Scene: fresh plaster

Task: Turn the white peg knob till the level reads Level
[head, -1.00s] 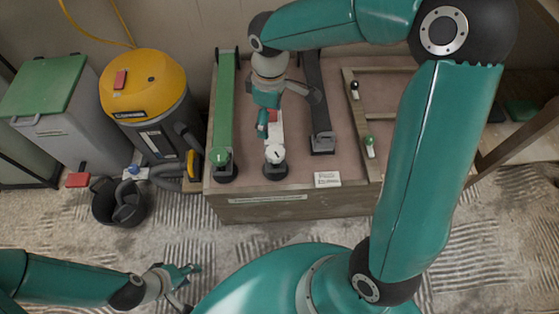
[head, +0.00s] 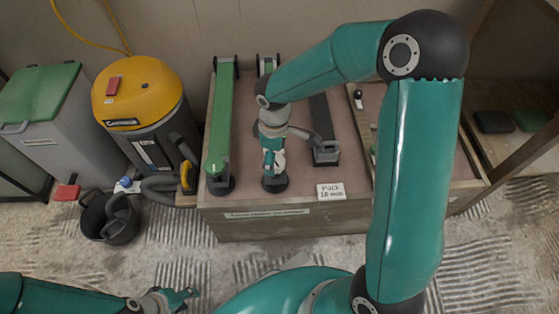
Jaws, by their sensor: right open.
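The white peg knob (head: 279,160) is at the front end of the middle strip on the bench and is mostly covered by my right gripper. My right gripper (head: 273,162) points down at the knob, open, with its fingers right by it. I cannot tell whether the fingers touch it. The level and its reading cannot be made out; most of the middle strip is hidden behind my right arm. My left gripper (head: 178,298) is low at the left, above the floor and away from the bench, its fingers apart.
A green strip (head: 221,120) lies left of the knob and a dark strip with a grey block (head: 326,153) lies right of it. A small card (head: 331,191) is at the bench's front edge. A yellow-topped vacuum (head: 140,95) and a black bucket (head: 109,217) stand left.

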